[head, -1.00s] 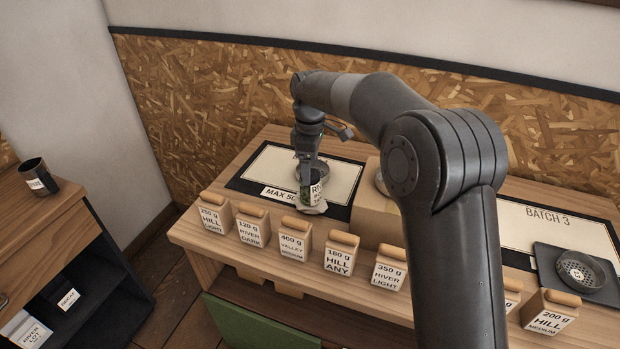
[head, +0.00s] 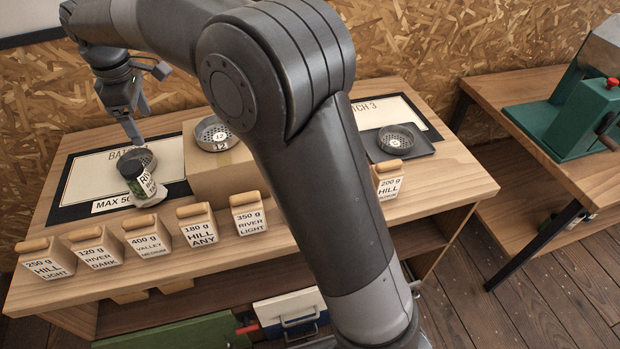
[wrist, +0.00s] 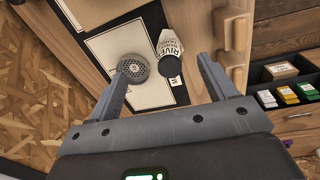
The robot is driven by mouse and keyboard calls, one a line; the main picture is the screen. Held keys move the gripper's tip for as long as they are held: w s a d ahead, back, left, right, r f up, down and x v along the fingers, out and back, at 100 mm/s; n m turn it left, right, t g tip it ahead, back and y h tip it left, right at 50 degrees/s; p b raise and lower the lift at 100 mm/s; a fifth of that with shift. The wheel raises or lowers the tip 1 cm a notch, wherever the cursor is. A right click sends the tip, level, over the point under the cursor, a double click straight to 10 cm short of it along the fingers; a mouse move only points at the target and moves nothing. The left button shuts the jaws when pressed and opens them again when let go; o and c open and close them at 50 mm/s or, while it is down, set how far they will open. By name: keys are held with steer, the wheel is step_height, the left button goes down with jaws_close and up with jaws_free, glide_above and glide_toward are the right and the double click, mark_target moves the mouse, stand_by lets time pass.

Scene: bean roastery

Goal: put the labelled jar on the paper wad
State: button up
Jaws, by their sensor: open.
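The labelled jar (head: 147,184), with a dark lid and a white label with black letters, stands on a pale, crumpled paper wad (head: 152,198) at the front of the left mat. Its lean in the head view resembles that of the nearby blocks. The wad's middle is hidden under the jar. In the wrist view the jar (wrist: 168,46) shows lid first, between and beyond the fingertips. My gripper (head: 134,138) is open and empty, above the jar and apart from it; its spread fingers also show in the wrist view (wrist: 167,66).
A round perforated dish (wrist: 134,68) is beside the jar. Several labelled blocks (head: 147,240) line the bench's front edge. A raised box (head: 208,165) bearing another dish stands right of the mat (head: 85,178). A green machine (head: 580,110) is on the right table.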

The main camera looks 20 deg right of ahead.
steer(key=s+d+r+m+t, duration=0.1)
steer(key=s+d+r+m, duration=0.2)
steer(key=d, duration=0.4)
steer(key=s+d+r+m+t, duration=0.1)
steer(key=s+d+m, duration=0.2)
steer(key=s+d, duration=0.3)
steer(key=s+d+r+m+t, duration=0.1)
steer(key=s+d+r+m, duration=0.15)
steer(key=d, duration=0.65)
steer(key=s+d+f+m+t, duration=0.1)
steer(key=s+d+f+m, duration=0.3)
steer(key=s, duration=0.3)
steer(key=s+d+f+m, duration=0.3)
steer(key=s+d, duration=0.3)
steer(key=s, duration=0.2)
steer(key=shift+s+d+f+m+t, duration=0.3)
steer(key=shift+f+m+t, duration=0.1)
steer(key=shift+m, duration=0.35)
steer(key=shift+r, duration=0.1)
